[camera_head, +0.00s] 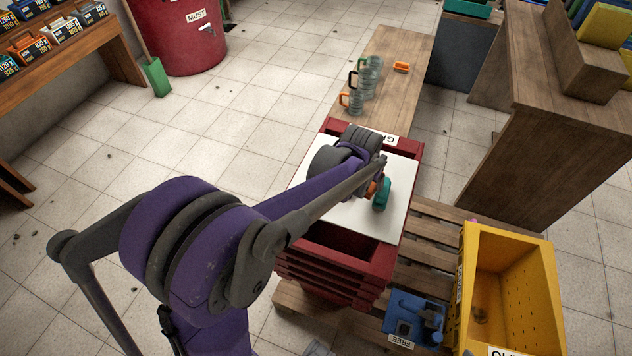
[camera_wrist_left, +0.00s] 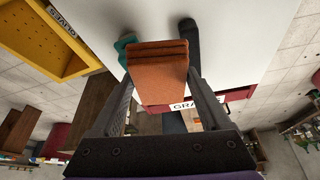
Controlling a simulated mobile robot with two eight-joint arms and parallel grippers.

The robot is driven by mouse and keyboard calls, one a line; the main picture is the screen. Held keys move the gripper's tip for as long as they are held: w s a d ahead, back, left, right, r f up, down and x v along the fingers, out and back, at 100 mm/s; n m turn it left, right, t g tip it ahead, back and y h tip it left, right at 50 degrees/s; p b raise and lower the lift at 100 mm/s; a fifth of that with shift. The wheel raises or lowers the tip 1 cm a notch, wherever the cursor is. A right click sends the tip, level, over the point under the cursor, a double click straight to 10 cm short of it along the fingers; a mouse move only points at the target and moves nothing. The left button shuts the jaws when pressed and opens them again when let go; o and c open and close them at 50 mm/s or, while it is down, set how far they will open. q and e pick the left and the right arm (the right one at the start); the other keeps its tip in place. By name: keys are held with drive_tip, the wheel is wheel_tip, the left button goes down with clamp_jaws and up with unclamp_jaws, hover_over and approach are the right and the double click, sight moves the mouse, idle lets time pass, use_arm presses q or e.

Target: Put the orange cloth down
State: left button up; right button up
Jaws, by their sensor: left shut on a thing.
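The orange cloth (camera_wrist_left: 158,72) is a thick folded block between the fingers of my left gripper (camera_wrist_left: 158,82) in the wrist view. The gripper is shut on it. In the head view my left gripper (camera_head: 374,176) is over the white board (camera_head: 345,216) on top of the red crates (camera_head: 340,262). Only a small part of the cloth (camera_head: 371,190) shows there, as the arm covers the rest. I cannot tell whether the cloth touches the board. My right gripper is not in view.
A teal object (camera_head: 382,195) is on the board close beside the cloth. A dark object (camera_wrist_left: 188,38) is also near it. A wooden table (camera_head: 410,92) behind holds several glass mugs. A yellow crate (camera_head: 548,280) and a blue item (camera_head: 407,315) stand at right.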

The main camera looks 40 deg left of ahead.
use_arm(q)
drive_tip(key=s+a+r+n+y+b, duration=0.15)
drive_tip(key=a+b, duration=0.35)
drive_tip(key=a, duration=0.9)
drive_tip(key=shift+n+h, duration=0.25)
drive_tip(key=shift+n, duration=0.2)
drive_tip(key=f, duration=0.6)
drive_tip(key=s+f+b, duration=0.1)
drive_tip(key=f, duration=0.2)
drive_tip(key=shift+f, duration=0.25)
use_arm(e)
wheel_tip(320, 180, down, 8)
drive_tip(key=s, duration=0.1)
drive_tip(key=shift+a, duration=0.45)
use_arm(q)
drive_tip(key=shift+f, duration=0.1)
